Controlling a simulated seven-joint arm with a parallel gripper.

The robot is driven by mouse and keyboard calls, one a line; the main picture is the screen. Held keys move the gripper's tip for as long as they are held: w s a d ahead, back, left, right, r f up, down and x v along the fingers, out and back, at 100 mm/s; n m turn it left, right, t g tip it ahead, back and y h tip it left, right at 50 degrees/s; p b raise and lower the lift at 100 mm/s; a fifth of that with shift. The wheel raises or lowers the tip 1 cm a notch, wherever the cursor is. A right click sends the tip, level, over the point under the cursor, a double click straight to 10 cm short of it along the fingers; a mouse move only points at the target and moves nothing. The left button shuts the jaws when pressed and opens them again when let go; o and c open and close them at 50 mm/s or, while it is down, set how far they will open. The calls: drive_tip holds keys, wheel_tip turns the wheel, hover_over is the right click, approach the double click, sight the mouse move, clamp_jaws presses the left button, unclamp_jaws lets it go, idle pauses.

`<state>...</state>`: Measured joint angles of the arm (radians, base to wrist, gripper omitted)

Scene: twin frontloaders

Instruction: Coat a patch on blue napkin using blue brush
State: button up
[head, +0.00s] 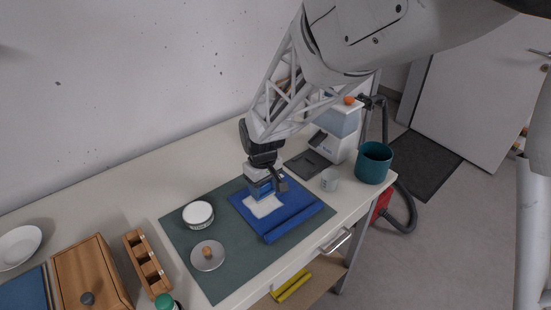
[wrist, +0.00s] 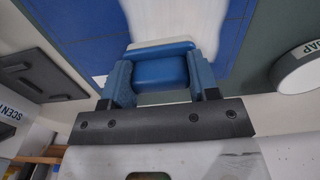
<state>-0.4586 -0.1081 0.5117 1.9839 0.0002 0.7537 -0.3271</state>
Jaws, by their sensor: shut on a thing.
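The blue napkin (head: 296,203) lies on the dark green mat, with a rolled edge (head: 292,225) along its front right side. A white patch (head: 262,208) covers part of its left side; the patch also shows in the wrist view (wrist: 178,18). My gripper (head: 265,177) is over the napkin's upper left part. In the wrist view, my gripper (wrist: 161,76) is shut on the blue brush (wrist: 161,68), which sits between both fingers. The brush's far end is over the white patch. I cannot tell whether it touches the cloth.
A white round tin (head: 198,215) and a metal lid with a wooden knob (head: 208,256) stand left on the mat (head: 180,247). Wooden boxes (head: 90,272) stand far left.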

drive_tip(key=shift+w+a, duration=1.05)
drive_tip(key=shift+w, duration=0.1)
wheel_tip(320, 180, up, 8)
drive_tip(key=shift+s, duration=0.2)
